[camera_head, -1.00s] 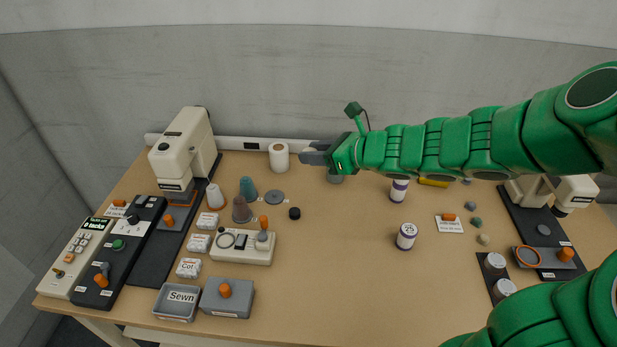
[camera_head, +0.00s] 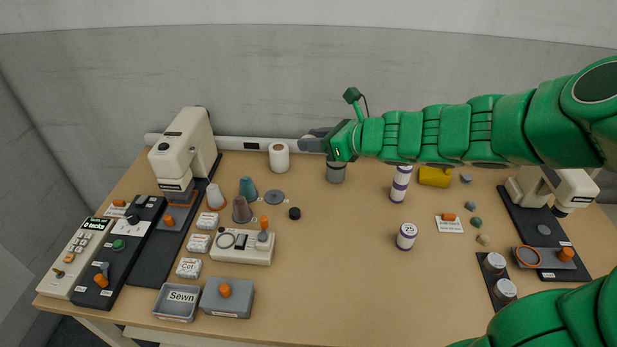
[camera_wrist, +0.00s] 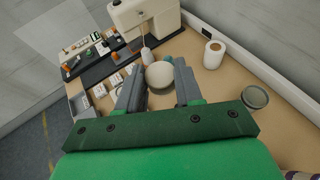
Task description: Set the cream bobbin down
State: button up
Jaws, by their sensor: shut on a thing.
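The cream bobbin (camera_wrist: 160,74) shows in the wrist view as a pale round shape between my two grey fingers. My gripper (camera_wrist: 157,84) is shut on it. In the head view my gripper (camera_head: 308,142) is above the back of the table, to the right of a white roll (camera_head: 279,158). The bobbin is mostly hidden there by the fingers. What is directly under the bobbin is hidden in the wrist view.
A white sewing machine (camera_head: 183,150) stands at the back left. A grey cup (camera_head: 336,173) stands just below my gripper in the picture. Cones (camera_head: 248,190), a grey disc (camera_head: 274,197) and a black cap (camera_head: 295,213) stand left of centre. The table's middle front is clear.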

jog(key=shift+w+a+f, duration=0.15)
jog(key=shift+w+f, duration=0.1)
jog(key=shift+w, duration=0.25)
jog(key=w+f+m+t+h, duration=0.2)
jog(key=w+m+t, duration=0.1)
jog(key=w, duration=0.4)
notch_tip(320, 180, up, 4)
jog(key=f+m+t+h, duration=0.1)
jog(key=m+t+h, duration=0.2)
jog(key=m+h, duration=0.3)
send_over(310, 179)
notch_tip(310, 179, down, 30)
jog(key=shift+a+f, duration=0.1)
jog(key=shift+f, duration=0.05)
dwell(2.2)
jog(key=o, duration=1)
jog(key=shift+f, duration=0.1)
